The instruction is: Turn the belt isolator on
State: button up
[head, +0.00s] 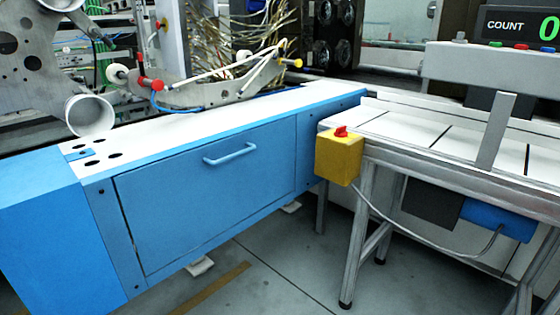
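The belt isolator appears as a yellow box (339,160) with a red rotary knob (341,131) on its top. It is mounted at the near left corner of the conveyor belt frame, by a metal leg. A grey cable (410,229) runs from the box down and right to a blue motor unit (497,219) under the belt. The knob is too small to tell its switch position. My gripper is not in view.
A blue machine cabinet (205,190) with a drawer handle (230,153) stands left of the isolator. The conveyor (420,133) extends right, under a grey beam with a COUNT display (520,26) reading 0. The floor (275,275) in front is clear.

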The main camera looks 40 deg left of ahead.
aim_at(341, 132)
jog(key=u, duration=1.45)
